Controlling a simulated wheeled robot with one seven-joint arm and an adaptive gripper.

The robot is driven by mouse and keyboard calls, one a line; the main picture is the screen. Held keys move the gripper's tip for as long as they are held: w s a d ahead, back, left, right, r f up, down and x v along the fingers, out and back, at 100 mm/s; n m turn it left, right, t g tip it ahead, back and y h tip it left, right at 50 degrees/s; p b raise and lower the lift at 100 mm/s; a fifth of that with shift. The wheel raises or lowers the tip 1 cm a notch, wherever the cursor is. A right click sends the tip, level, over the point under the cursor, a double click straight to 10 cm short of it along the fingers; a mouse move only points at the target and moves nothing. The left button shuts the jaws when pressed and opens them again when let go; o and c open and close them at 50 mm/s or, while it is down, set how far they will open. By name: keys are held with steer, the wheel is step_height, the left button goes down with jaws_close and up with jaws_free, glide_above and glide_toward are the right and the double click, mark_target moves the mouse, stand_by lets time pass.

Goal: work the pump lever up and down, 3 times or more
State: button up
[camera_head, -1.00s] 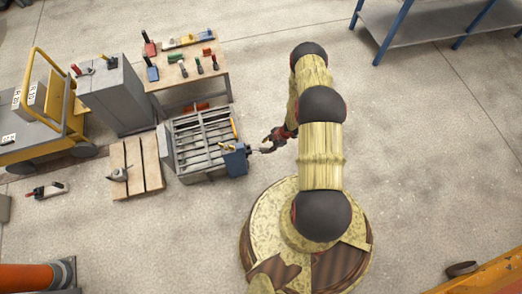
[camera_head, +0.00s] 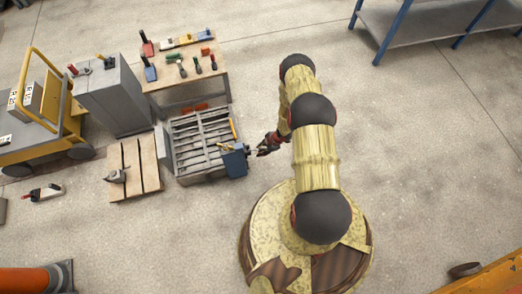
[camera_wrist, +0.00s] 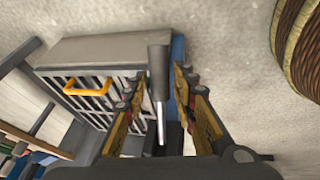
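The pump is a blue box (camera_head: 235,161) at the lower right corner of the grey slatted mould (camera_head: 203,136) in the head view. Its lever (camera_wrist: 159,62) has a dark grey grip on a bright metal rod and stands upright in the middle of the wrist view. My gripper (camera_head: 266,146) is just right of the pump in the head view, where the lever is too small to make out well. In the wrist view my gripper (camera_wrist: 160,76) is open. Its fingers lie on either side of the lever, with narrow gaps; contact is not visible.
A wooden pallet (camera_head: 133,168) with a tool on it lies left of the mould. A grey cabinet (camera_head: 113,97), a tool table (camera_head: 186,75) and a yellow trolley (camera_head: 62,120) stand behind and left.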

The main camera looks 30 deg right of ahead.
steer(key=c, duration=0.6)
jaws_close()
